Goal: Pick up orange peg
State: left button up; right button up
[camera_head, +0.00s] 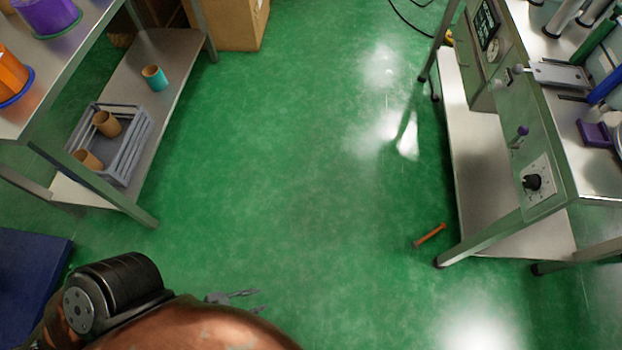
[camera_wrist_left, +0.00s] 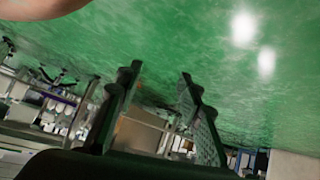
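An orange-red peg (camera_head: 430,236) with a small head at one end lies on the green floor, near the front leg of the right-hand machine table. My left gripper (camera_head: 256,301) shows partly beyond my arm at the bottom of the head view. It is well to the left of the peg, with a wide gap between them. In the left wrist view the fingers of this gripper (camera_wrist_left: 158,76) stand apart with nothing between them. I cannot make out the peg in the wrist view. My right gripper is in neither view.
A machine table (camera_head: 583,170) with a lower shelf stands at the right. A metal shelf unit (camera_head: 172,55) at the left holds a grey crate (camera_head: 128,165) with brown cups. A cardboard box (camera_head: 232,22) stands at the back. The middle floor is clear.

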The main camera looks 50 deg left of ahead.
aim_at(415, 244)
jog(key=u, duration=0.6)
jog(key=i, duration=1.15)
jog(key=u, duration=0.15)
